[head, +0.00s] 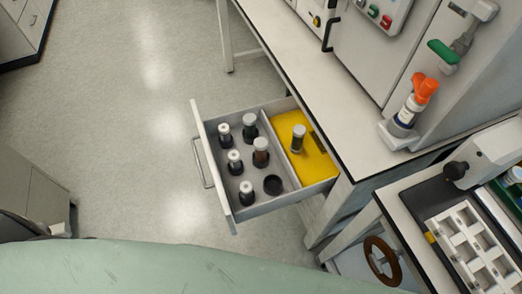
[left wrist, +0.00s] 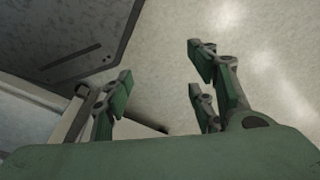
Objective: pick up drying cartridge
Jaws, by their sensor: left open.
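An open drawer (head: 198,118) holds several small cylinders in black round holders, such as a brown-bodied one (head: 261,152) and a pale-topped one (head: 234,160). One black holder (head: 273,184) looks empty. A grey cylinder with a pale top (head: 298,138) stands upright on the yellow floor of the right compartment. A white bottle-like cartridge with an orange top (head: 414,104) sits in a holder on the bench. I cannot tell which is the drying cartridge. My left gripper (left wrist: 158,90) is open and empty in the left wrist view, above floor and furniture. My right gripper is not visible.
The workbench (head: 310,75) carries a grey cabinet with switches behind the drawer. A side bench with a white rack (head: 468,245) stands at the lower right, near a brown handwheel (head: 383,261).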

